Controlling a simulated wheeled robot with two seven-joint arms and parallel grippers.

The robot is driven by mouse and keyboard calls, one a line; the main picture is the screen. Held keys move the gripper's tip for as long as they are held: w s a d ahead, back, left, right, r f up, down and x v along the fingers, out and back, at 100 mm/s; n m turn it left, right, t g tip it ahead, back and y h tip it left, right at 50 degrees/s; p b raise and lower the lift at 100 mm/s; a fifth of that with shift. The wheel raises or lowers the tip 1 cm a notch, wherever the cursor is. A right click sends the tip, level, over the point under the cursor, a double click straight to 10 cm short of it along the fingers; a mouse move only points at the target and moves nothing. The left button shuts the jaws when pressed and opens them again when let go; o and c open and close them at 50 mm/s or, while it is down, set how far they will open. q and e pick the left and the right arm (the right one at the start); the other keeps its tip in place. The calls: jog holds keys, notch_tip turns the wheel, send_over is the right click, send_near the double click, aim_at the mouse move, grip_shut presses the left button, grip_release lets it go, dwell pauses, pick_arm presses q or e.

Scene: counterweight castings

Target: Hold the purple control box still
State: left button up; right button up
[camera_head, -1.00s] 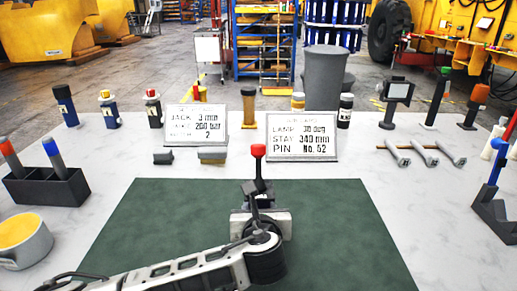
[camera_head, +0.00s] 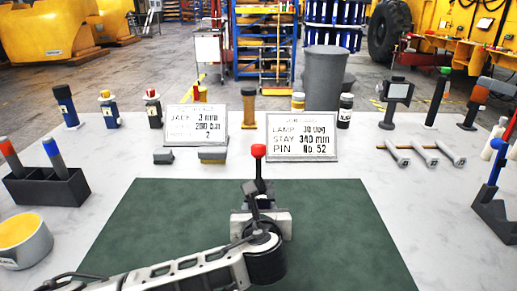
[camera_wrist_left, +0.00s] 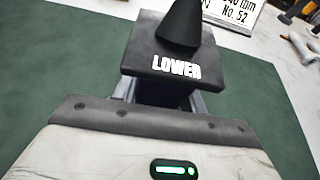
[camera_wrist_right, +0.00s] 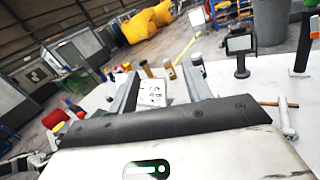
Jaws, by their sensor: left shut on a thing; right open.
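The control box (camera_wrist_left: 160,62) looks black or dark grey, not purple. It has a dark cone on top and the word LOWER on its face. In the head view it (camera_head: 258,189) stands at the mat's centre under a red-knobbed lever (camera_head: 258,151). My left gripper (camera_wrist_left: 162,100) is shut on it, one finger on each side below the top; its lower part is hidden. My right gripper (camera_wrist_right: 162,82) is open, with nothing between its fingers. In the head view a grey part of it (camera_head: 498,88) shows at the right edge.
A green mat (camera_head: 150,225) covers the middle front. Two signs (camera_head: 302,137) stand behind it. A black holder with two pens (camera_head: 48,188) and a yellow-filled cup (camera_head: 25,242) are at left. Metal tools (camera_head: 424,155) and a blue stand (camera_head: 492,205) are at right.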

jog(key=w+a+f+n+g+y, duration=0.1)
jog(key=a+f+n+g+y, duration=0.25)
jog(key=a, duration=0.75)
jog(key=w+a+f+n+g+y, duration=0.1)
jog(key=a+f+n+g+y, duration=0.3)
jog(key=a, duration=0.7)
jog(key=n+g, duration=0.3)
jog(key=g, duration=0.6)
send_near(259, 150)
jog(key=shift+m+y, duration=0.25)
jog(key=shift+y, duration=0.2)
jog(key=a, duration=0.3)
jog(key=a+f, duration=0.1)
jog(key=a, duration=0.2)
jog(key=w+a, duration=0.1)
jog(key=a, duration=0.3)
jog(key=shift+a+f, duration=0.1)
jog(key=shift+f, duration=0.15)
grip_shut()
